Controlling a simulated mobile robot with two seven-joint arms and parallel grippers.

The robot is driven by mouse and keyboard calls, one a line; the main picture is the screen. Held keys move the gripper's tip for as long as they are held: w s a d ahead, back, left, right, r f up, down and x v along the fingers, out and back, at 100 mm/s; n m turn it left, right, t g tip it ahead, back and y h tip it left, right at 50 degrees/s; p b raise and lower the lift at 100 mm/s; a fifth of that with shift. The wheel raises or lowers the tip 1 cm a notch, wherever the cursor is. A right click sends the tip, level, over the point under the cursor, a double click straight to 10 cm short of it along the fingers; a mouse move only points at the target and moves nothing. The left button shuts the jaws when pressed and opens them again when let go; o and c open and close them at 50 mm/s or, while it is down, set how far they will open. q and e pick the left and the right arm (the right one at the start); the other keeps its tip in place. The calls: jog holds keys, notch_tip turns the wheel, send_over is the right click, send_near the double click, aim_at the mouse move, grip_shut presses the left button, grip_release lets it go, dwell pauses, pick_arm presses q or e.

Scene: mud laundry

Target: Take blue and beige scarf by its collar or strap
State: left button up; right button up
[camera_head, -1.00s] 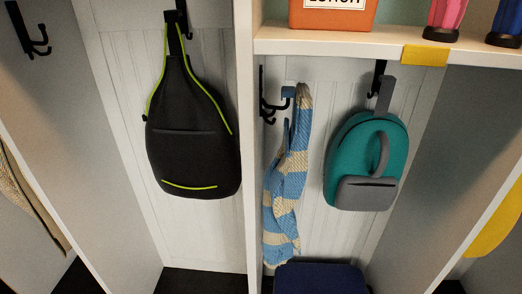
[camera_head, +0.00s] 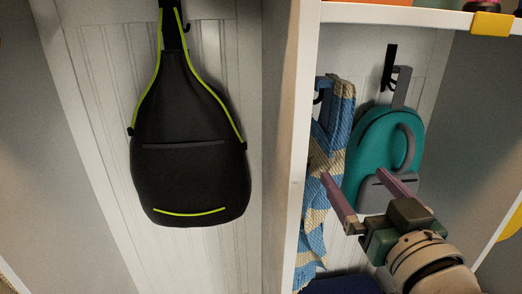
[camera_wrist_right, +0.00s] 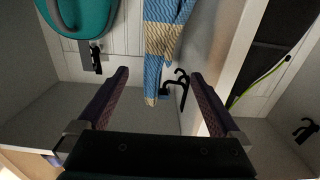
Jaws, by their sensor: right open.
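The blue and beige scarf (camera_head: 333,125) hangs from a dark hook (camera_head: 319,95) beside the divider in the right-hand cubby. Its lower part is partly behind my right gripper (camera_head: 356,175), which is open and empty in front of the scarf and the teal backpack. In the right wrist view, which looks turned over, the scarf (camera_wrist_right: 164,42) shows beyond and between the two spread fingers of my right gripper (camera_wrist_right: 160,80), its beige top end next to the black hook (camera_wrist_right: 180,88). No contact with the scarf shows. My left gripper is not in view.
The teal backpack (camera_head: 378,140) hangs close to the right of the scarf. The white divider (camera_head: 303,150) stands just left of it. The black bag (camera_head: 190,150) hangs in the left cubby. A shelf edge (camera_head: 400,16) runs above, and a dark blue item (camera_head: 345,284) lies below.

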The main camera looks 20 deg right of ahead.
aim_at(333, 147)
jog(key=b+x, duration=0.4)
jog(key=x, duration=0.5)
jog(key=shift+w+d+f, duration=0.1)
jog(key=shift+w, duration=0.2)
jog(key=shift+b+x, duration=0.55)
jog(key=shift+x, duration=0.2)
jog(key=c, duration=1.1)
grip_shut()
jog(key=shift+r, duration=0.2)
